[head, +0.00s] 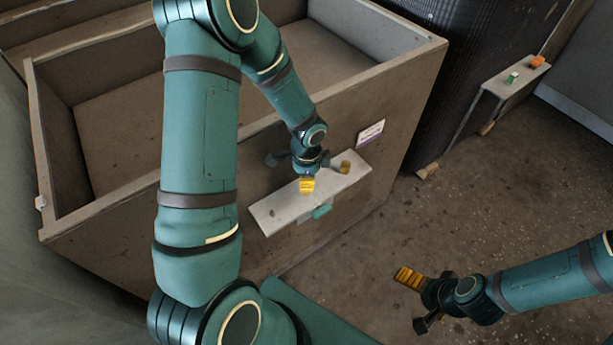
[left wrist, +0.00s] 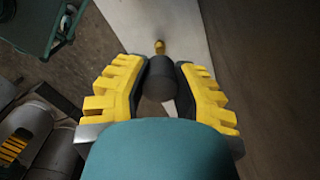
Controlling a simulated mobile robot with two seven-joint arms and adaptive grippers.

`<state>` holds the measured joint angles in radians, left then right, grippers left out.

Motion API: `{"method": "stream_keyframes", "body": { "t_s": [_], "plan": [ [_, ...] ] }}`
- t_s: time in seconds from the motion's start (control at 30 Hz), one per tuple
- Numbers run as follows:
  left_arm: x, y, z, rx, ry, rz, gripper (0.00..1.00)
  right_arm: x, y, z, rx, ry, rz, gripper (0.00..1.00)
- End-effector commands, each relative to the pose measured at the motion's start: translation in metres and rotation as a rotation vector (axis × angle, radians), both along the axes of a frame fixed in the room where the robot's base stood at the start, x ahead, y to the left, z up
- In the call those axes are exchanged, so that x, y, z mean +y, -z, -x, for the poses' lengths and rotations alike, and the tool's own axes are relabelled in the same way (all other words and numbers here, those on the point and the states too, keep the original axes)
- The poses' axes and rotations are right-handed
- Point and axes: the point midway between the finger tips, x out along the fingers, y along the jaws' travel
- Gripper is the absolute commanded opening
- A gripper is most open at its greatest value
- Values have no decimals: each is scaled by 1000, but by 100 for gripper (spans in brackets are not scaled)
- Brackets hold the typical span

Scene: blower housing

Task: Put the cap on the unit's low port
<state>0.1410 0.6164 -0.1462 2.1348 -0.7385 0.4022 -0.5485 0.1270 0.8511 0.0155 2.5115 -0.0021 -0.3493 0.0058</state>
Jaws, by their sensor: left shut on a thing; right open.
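My left gripper (head: 307,183) is just over a pale plate (head: 268,213) on the front of a big open-topped box. In the left wrist view my left gripper (left wrist: 160,82) is shut on a dark grey cylinder (left wrist: 161,73), which looks like the cap. A small brass port (left wrist: 159,46) stands on the plate beyond the cylinder, apparently apart from it. In the head view the brass port (head: 345,167) is at the plate's right end, right of the gripper. The cap is hidden there. My right gripper (head: 415,300) is open and empty above the floor.
The box (head: 410,105) fills the middle and left.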

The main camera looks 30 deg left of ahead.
Motion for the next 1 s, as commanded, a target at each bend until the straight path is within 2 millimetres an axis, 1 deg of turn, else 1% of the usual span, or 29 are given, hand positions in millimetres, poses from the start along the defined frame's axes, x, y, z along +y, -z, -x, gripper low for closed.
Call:
{"method": "stream_keyframes", "body": {
  "t_s": [0.03,0.27,0.3,0.43,1.0],
  "plan": [
    [0,8,0,1,0,0,2,0,7,1,2,-2,0,100],
    [0,29,0,1,1,0,2,0,23,-3,-6,0,1,100],
    [0,25,0,1,1,-1,2,0,20,-2,-6,1,1,100],
    [0,25,0,0,0,0,2,0,19,-2,-6,0,1,100],
    [0,37,0,0,0,0,2,0,31,-2,-6,0,1,100]
  ]
}}
